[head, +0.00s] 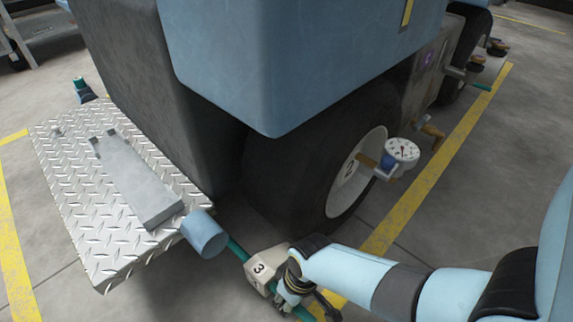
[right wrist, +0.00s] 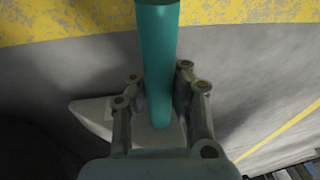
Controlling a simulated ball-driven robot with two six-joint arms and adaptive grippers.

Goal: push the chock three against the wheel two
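The chock three (head: 258,270) is a pale block marked "3" on the floor near the wheel's lower left. A gap of floor shows between it and the wheel two (head: 312,165), a dark tyre with a white hub marked "2". My right gripper (head: 291,285) is at the chock's right side. In the right wrist view a teal bar (right wrist: 160,60) runs between its fingers (right wrist: 160,85), which sit close against both sides. Part of the pale chock (right wrist: 92,113) shows beyond the left finger. My left gripper is not in view.
A tread-plate platform (head: 95,245) with a grey ramp-like plate (head: 140,180) stands at the left. A blue cylinder (head: 205,234) is at its corner. A gauge (head: 402,151) juts out beside the hub. The blue vehicle body (head: 280,60) overhangs the wheel. A yellow floor line (head: 420,185) runs at right.

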